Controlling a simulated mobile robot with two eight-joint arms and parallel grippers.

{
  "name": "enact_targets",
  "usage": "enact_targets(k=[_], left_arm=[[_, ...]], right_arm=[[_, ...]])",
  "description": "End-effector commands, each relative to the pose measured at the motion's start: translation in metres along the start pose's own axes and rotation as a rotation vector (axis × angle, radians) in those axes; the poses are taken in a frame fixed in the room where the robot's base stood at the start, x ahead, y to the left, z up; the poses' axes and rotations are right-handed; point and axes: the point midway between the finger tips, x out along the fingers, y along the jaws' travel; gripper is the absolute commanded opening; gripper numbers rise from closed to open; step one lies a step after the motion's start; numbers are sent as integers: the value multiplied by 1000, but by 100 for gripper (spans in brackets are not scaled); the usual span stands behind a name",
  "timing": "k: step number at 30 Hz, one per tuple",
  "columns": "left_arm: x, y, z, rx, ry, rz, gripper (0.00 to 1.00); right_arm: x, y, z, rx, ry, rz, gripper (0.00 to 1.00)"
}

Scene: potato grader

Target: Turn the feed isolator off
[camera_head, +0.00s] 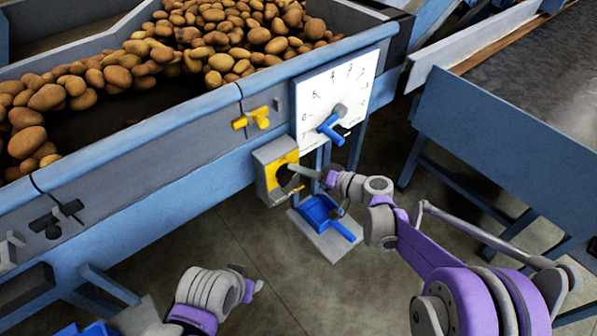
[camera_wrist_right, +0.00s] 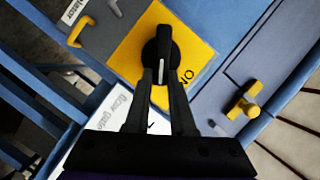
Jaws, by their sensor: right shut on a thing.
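The feed isolator (camera_head: 262,178) is a grey box with a yellow face on the front of the blue machine. In the right wrist view its yellow plate (camera_wrist_right: 130,50) carries a black rotary knob (camera_wrist_right: 160,48) with a white mark. The word ON is printed beside the knob, near the mark. My right gripper (camera_wrist_right: 161,82) has its two fingers closed on the knob's lower part; in the head view the gripper (camera_head: 298,171) reaches the box from the right and partly hides the knob. My left gripper (camera_head: 252,288) is low at the bottom left, away from the isolator; its jaws are unclear.
A white dial plate (camera_head: 305,85) with a blue handle (camera_head: 330,128) is above right of the isolator. Potatoes (camera_head: 160,50) fill the hopper. Floor (camera_head: 220,240) is open in front.

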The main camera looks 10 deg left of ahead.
Motion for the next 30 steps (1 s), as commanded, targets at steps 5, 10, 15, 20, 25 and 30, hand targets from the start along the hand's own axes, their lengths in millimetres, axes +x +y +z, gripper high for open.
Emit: enact_targets(k=[5, 10, 15, 20, 25, 30], left_arm=[[15, 0, 6, 0, -6, 0, 50], [27, 0, 9, 0, -10, 0, 50], [37, 0, 12, 0, -13, 0, 50], [43, 0, 15, 0, -16, 0, 50], [47, 0, 16, 0, -17, 0, 50], [49, 0, 16, 0, -18, 0, 50]], right_arm=[[1, 9, 1, 154, 1, -63, 0], [1, 14, 3, 292, 1, -120, 0], [2, 17, 4, 406, 1, -167, 0], [2, 19, 5, 486, 0, -201, 0], [2, 20, 6, 539, 0, -223, 0], [2, 20, 6, 565, 0, -233, 0]])
